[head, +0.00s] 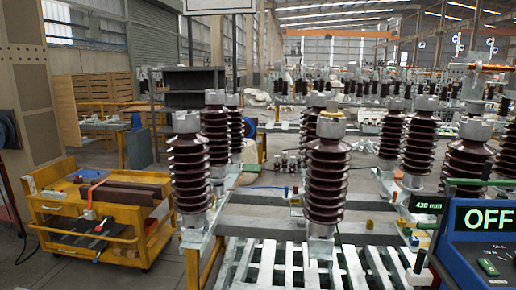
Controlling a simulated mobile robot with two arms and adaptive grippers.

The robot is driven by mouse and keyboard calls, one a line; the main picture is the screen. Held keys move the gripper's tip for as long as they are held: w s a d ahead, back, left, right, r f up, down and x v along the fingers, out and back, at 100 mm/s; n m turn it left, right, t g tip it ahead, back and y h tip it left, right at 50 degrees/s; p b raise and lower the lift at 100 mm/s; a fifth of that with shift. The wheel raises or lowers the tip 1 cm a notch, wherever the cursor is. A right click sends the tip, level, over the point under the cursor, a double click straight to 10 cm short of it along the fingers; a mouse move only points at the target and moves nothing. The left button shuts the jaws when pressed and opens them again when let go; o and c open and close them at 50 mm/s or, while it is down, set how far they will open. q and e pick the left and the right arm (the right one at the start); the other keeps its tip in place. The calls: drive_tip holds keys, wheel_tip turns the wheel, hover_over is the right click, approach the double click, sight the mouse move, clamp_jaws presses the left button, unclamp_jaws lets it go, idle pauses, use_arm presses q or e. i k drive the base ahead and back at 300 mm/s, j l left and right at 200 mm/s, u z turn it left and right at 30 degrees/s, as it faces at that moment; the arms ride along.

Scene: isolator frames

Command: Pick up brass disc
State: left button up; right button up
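A small yellowish, brass-coloured disc (331,115) lies on the grey metal cap of the dark brown ribbed insulator (328,180) at the centre. It is small in the head view, and its exact shape is hard to tell. The insulator stands upright on a metal base beside the white slatted pallet. Neither of my grippers is in view, so nothing shows of what they hold.
A yellow tool cart (140,250) stands at the left. Another brown insulator (189,175) stands left of centre, with several more behind and to the right. A blue device (478,240) reading "OFF" fills the lower right. White slats (285,268) lie in front.

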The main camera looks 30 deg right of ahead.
sight(331, 105)
drive_tip(key=i+z, duration=0.3)
drive_tip(key=z, duration=0.15)
drive_tip(key=i+j+z, duration=0.1)
drive_tip(key=i+z, duration=0.2)
drive_tip(key=z, duration=0.15)
drive_tip(key=i+j+z, duration=0.2)
drive_tip(key=z, duration=0.25)
drive_tip(key=i+j+z, duration=0.3)
drive_tip(key=z, duration=0.2)
